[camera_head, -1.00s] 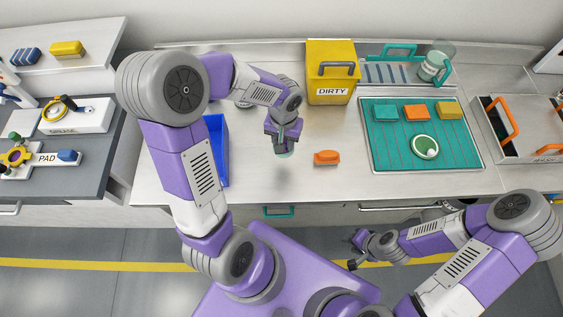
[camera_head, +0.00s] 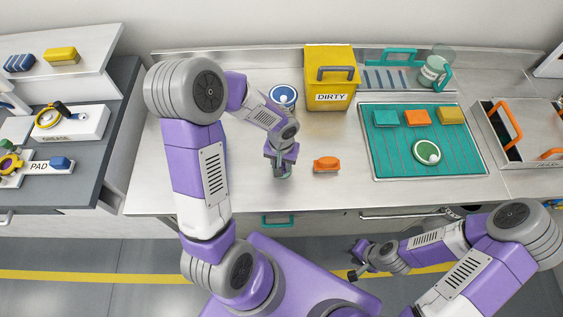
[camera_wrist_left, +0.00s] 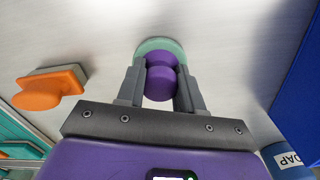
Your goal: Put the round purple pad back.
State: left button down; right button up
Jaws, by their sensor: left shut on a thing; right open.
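The round purple pad (camera_wrist_left: 160,82) shows in the left wrist view as a purple knob over a pale green disc. My left gripper (camera_head: 279,170) is shut on the knob, over the steel counter just left of an orange block-shaped pad (camera_head: 326,164). The orange pad also shows in the left wrist view (camera_wrist_left: 48,88). I cannot tell whether the disc touches the counter. My right gripper (camera_head: 356,261) is open and empty, low in front of the counter.
A yellow DIRTY bin (camera_head: 331,85) stands behind. A teal tray (camera_head: 390,160) with several pads and a round green item (camera_head: 427,151) lies right. A blue-rimmed round item (camera_head: 284,93) is at the back. A PAD holder (camera_head: 60,167) is on the left bench.

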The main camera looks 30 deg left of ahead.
pick_arm(q)
jog(key=c, duration=0.7)
grip_release()
jog(key=shift+f, duration=0.1)
jog(key=shift+c, duration=0.2)
jog(key=shift+r, duration=0.2)
notch_tip(320, 180, up, 12)
jog(key=p, duration=0.3)
jog(key=shift+p, duration=0.35)
